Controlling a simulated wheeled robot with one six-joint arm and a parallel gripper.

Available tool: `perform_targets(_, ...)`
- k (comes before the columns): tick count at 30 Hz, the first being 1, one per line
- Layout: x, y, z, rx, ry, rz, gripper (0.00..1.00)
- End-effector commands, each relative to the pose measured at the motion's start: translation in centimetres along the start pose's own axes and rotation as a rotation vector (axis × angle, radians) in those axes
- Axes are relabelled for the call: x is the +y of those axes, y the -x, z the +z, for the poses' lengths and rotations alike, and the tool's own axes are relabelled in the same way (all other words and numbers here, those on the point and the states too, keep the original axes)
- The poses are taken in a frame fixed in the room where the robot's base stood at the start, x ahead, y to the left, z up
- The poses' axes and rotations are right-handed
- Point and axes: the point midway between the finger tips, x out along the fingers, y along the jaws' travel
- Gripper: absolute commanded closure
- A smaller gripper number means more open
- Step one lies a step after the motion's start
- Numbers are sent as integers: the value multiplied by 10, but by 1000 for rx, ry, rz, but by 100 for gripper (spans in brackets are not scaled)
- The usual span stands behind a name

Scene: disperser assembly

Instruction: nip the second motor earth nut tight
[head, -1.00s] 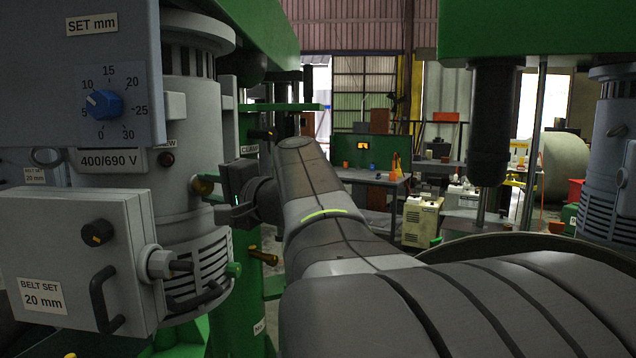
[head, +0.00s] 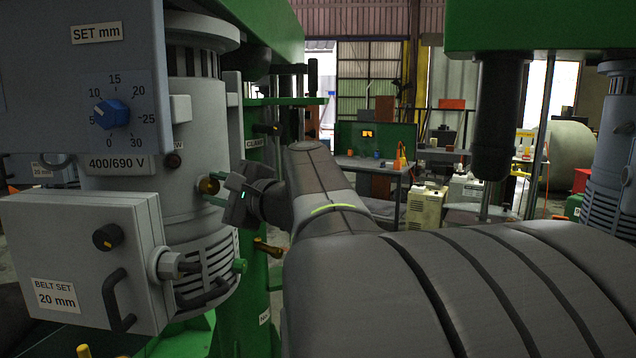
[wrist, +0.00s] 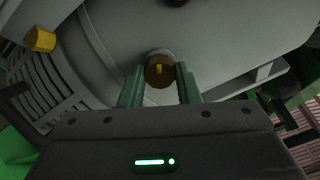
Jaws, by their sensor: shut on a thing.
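In the head view the brass nut (head: 208,186) shows on the side of the grey motor (head: 195,130), at the tips of my gripper (head: 216,192). The gripper body is tilted there and partly hides the fingers. Whether the nut is tight cannot be seen.
A grey belt-set box (head: 75,260) with black handles and a control panel with a blue dial (head: 111,114) stand left of my gripper. A brass-tipped lever (head: 268,247) is below it. Another yellow-brass part (wrist: 40,39) shows upper left in the wrist view. Green columns stand close behind.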

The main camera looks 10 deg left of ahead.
Motion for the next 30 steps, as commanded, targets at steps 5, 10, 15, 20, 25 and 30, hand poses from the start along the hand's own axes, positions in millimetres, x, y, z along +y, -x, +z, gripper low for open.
perform_targets(5,1,0,-1,1,-11,1,93)
perform_targets(10,1,0,-1,1,-11,1,93)
perform_targets(15,1,0,-1,1,-11,1,57)
perform_targets(20,1,0,0,1,-10,1,49)
perform_targets(25,0,0,0,1,-9,0,49)
perform_targets(30,0,12,-1,2,-8,-2,49)
